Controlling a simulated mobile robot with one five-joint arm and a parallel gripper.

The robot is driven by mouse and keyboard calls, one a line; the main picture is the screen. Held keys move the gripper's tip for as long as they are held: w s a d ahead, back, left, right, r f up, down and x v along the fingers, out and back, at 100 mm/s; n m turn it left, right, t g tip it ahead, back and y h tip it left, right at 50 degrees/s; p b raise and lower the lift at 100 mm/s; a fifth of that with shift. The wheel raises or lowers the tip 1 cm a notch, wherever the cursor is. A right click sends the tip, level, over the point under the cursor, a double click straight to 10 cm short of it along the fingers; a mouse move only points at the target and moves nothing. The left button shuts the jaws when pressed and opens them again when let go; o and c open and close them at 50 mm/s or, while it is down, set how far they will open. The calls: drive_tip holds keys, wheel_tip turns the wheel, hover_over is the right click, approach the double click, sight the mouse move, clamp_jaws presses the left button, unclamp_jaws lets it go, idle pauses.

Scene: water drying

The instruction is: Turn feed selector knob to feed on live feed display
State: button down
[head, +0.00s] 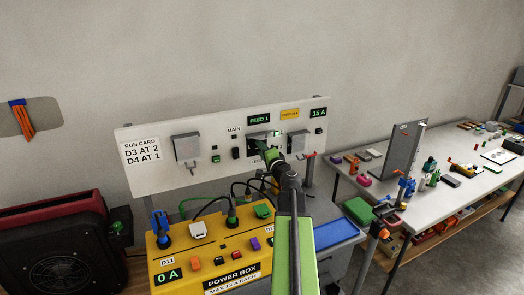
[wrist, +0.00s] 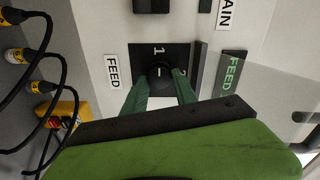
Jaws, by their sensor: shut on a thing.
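The feed selector knob (wrist: 159,73) is a round black knob on a dark plate in the wrist view. It has a short pale mark, with a "1" above it and a "2" to its right. A white FEED label (wrist: 113,72) sits left of it. My gripper (wrist: 160,84) is shut on the knob, with one green finger on each side. In the head view my gripper (head: 264,148) is against the white panel and hides most of the knob. The live feed display (head: 259,120) shows green text that reads FEED 1; part of it also shows in the wrist view (wrist: 232,72).
The white panel (head: 215,131) carries grey covers on both sides of my gripper and a run card (head: 142,151). A yellow power box (head: 180,266) with plugs and cables stands below. A cluttered workbench (head: 345,182) is at right.

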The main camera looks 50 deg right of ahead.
idle(0.4)
drive_tip(key=c, duration=1)
unclamp_jaws()
